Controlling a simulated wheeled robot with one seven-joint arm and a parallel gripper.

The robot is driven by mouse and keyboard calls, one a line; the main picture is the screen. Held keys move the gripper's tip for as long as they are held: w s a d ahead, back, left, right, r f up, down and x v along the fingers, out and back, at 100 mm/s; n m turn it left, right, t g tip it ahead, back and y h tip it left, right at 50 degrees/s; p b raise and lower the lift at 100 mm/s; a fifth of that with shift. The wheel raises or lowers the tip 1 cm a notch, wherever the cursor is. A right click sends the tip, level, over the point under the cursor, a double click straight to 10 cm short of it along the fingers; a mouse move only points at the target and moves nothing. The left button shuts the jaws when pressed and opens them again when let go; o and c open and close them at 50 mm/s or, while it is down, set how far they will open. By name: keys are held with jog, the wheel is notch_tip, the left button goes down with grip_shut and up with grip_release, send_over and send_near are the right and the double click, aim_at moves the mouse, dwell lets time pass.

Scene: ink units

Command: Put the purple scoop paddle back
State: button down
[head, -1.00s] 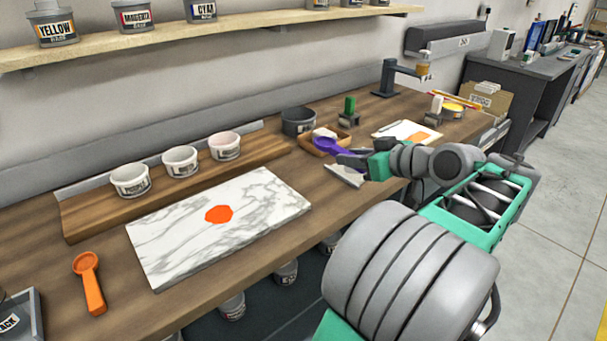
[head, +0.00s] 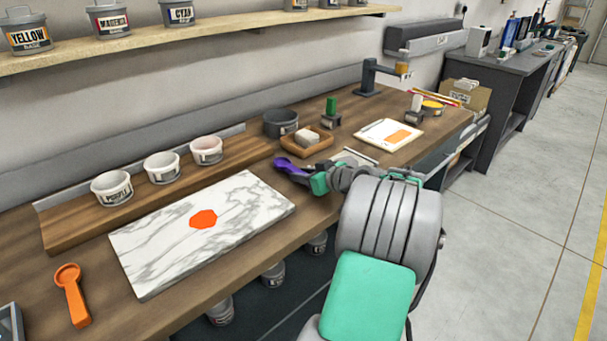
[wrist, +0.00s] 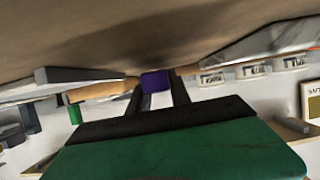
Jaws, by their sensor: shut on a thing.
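The purple scoop paddle (head: 291,165) is in my gripper (head: 303,177), near the bench's front edge and right of the marble slab. My gripper is shut on it. In the wrist view the purple part (wrist: 155,82) sits between the two dark fingers (wrist: 157,97). The scoop's far end points to the left and back in the head view. Whether it touches the bench is hard to tell. An orange scoop paddle (head: 72,294) lies on the bench at the left.
The marble slab (head: 150,262) bears an orange ink patch (head: 203,219). Behind it, white cups (head: 162,168) stand on a wooden board (head: 66,233). A wooden tray (head: 288,146) holds a pale block (head: 307,137). A dark pot (head: 280,123) and a clipboard (head: 366,136) are farther back.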

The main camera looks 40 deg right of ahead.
jog(key=shift+f+b, duration=0.35)
jog(key=shift+b, duration=0.15)
jog(key=shift+f, duration=0.2)
jog(key=c, duration=1.2)
grip_release()
